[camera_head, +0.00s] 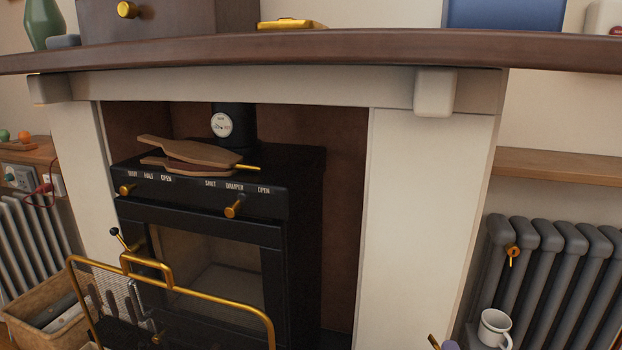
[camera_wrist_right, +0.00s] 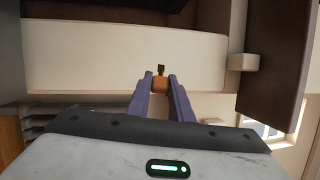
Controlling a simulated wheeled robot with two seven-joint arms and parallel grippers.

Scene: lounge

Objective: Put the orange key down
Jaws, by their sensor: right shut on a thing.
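In the right wrist view, the orange key (camera_wrist_right: 160,84) sits between the purple fingertips of my right gripper (camera_wrist_right: 160,87). Its orange grip is clamped, and a short dark stem points away from the fingers. In the head view, only a purple tip of my right gripper (camera_head: 449,345) shows at the bottom edge, with a gold stem (camera_head: 433,341) beside it; the rest is cut off. My left gripper is in neither view.
A dark wooden mantel (camera_head: 350,46) spans the top, above a black stove (camera_head: 305,190). A gold-framed screen (camera_head: 200,297) stands before the stove. At right, a grey radiator (camera_head: 555,265) has an orange fitting (camera_head: 512,252) and a white mug (camera_head: 494,328) near it. A wooden shelf (camera_head: 560,166) looks clear.

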